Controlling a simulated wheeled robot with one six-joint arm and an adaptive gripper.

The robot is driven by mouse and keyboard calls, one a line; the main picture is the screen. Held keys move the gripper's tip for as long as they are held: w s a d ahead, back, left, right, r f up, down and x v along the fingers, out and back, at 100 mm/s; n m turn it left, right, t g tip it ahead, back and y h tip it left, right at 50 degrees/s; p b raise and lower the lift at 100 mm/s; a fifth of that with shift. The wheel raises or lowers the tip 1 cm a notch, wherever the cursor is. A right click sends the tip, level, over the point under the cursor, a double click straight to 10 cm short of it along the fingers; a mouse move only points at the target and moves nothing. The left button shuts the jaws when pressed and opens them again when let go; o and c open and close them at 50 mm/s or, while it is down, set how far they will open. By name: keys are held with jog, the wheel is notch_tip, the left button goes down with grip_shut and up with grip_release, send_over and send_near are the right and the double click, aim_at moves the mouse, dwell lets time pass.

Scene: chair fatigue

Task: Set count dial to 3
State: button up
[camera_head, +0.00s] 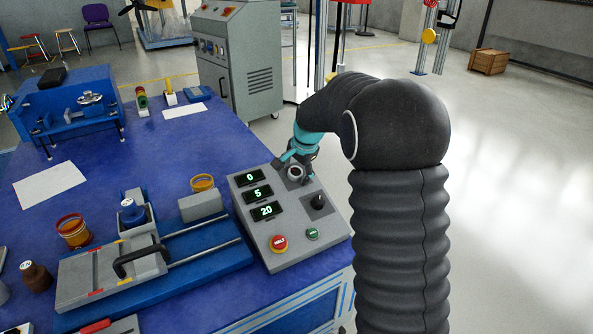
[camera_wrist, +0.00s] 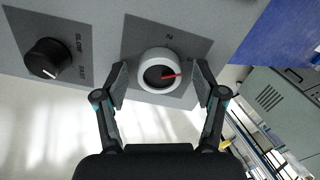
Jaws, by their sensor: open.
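The count dial is a white-rimmed round knob (camera_wrist: 160,70) with a dark centre and a red pointer, on a grey square plate of the control panel. In the wrist view the pointer aims to the right; a mark like "2" shows above the knob, and other marks are hidden or unreadable. My gripper (camera_wrist: 160,82) is open, one finger on each side of the dial, and I cannot tell whether they touch it. In the head view the dial (camera_head: 295,173) sits at the panel's upper right, just below my gripper (camera_head: 296,160). The panel displays (camera_head: 257,194) read 0, 5 and 20.
A black speed knob (camera_head: 318,202) sits below the dial, also in the wrist view (camera_wrist: 48,58). A red button (camera_head: 279,243) and a green button (camera_head: 312,233) are near the panel's front. A clamp fixture (camera_head: 115,270) stands to the left on the blue table.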

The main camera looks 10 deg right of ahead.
jog(key=v, duration=1.2)
jog(key=s+f+n+g, duration=0.1)
jog(key=s+f+n, duration=0.3)
jog(key=s+n, duration=0.15)
jog(key=s+a+r+n+t+h, duration=0.1)
jog(key=s+n, duration=0.4)
jog(key=s, duration=2.5)
jog(key=shift+s+r+t, duration=0.15)
jog(key=shift+r+t, duration=0.25)
jog(key=shift+t, duration=0.3)
